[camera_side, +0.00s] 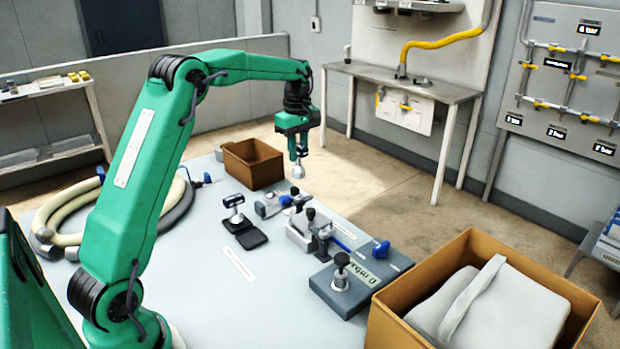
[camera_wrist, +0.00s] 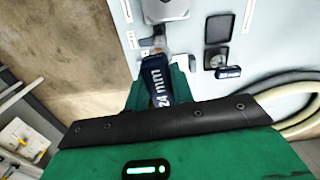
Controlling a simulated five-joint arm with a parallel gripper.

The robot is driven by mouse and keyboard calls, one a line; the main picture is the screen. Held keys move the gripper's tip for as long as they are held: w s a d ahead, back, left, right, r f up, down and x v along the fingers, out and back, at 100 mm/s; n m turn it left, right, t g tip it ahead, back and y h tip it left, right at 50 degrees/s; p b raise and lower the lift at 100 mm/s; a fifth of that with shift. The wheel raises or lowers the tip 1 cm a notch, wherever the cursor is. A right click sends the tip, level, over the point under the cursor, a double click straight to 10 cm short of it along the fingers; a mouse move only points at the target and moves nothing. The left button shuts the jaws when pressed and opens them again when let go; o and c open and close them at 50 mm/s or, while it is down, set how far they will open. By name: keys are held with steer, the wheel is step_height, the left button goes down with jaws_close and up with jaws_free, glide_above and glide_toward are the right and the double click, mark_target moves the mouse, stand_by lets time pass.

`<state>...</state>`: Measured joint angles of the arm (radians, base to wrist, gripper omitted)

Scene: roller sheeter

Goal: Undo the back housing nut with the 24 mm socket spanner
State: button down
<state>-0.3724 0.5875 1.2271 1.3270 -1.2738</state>
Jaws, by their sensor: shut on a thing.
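My gripper (camera_side: 299,152) is shut on a spanner above the far end of the bench. The spanner's dark blue body, marked "24 mm" (camera_wrist: 155,80), shows between the green jaws in the wrist view. Its pale socket end (camera_side: 298,171) points down in the side view. The housing assembly (camera_side: 306,230), with metal blocks and black knobs, sits on the bench below and nearer the side camera. A grey part (camera_wrist: 165,9) shows at the top of the wrist view, beyond the spanner tip. I cannot tell which nut is the back housing nut. The socket appears clear of the assembly.
A second tool (camera_side: 233,205) stands upright by open black holders (camera_side: 251,240). A plate marked "0 mbar" (camera_side: 345,289) lies to the right. A brown box (camera_side: 252,166) stands behind, a large carton (camera_side: 388,318) at front right. Hoses (camera_side: 66,205) coil at left.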

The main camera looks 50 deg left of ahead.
steer(key=s+d+m, duration=0.4)
steer(key=d+m, duration=0.2)
steer(key=d, duration=1)
steer(key=shift+s+f+m, duration=0.2)
steer(key=shift+f+m, duration=0.05)
steer(key=shift+m, duration=0.15)
steer(key=shift+f, duration=0.1)
glide_above(324, 231)
steer(key=shift+f, duration=2.1)
steer(key=shift+f, duration=1.45)
steer(key=shift+n, duration=1.8)
